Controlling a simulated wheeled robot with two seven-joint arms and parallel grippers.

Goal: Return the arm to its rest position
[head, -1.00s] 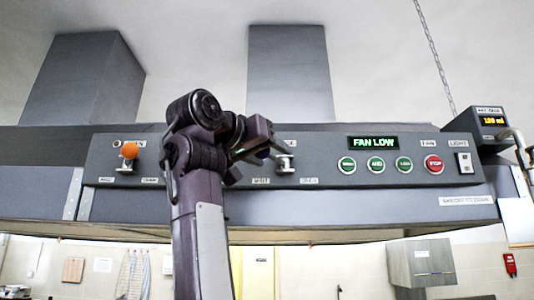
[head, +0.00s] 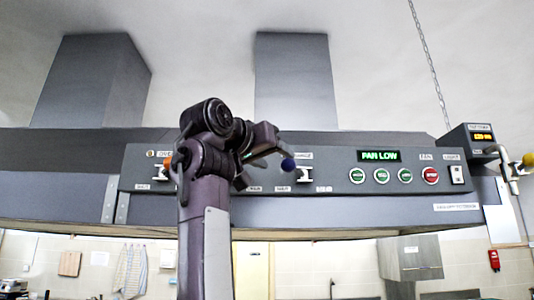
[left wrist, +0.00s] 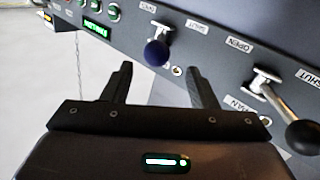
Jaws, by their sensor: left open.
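My left arm rises up the middle of the head view, with its gripper (head: 270,145) in front of the hood's control panel (head: 340,178). The left gripper (left wrist: 158,82) is open and empty in the left wrist view. A blue-knobbed lever (head: 288,165) shows at the gripper's tips in the head view. In the left wrist view the blue knob (left wrist: 157,52) lies beyond the gap between the fingers, apart from them. An orange knob (head: 168,163) is partly hidden behind my arm. My right gripper is not in view.
The panel has a green "FAN LOW" display (head: 380,156), several round buttons and a red stop button (head: 430,176). A lever with a dark ball (left wrist: 302,137) is right of the fingers in the left wrist view. A yellow knob (head: 529,160) sits at the far right.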

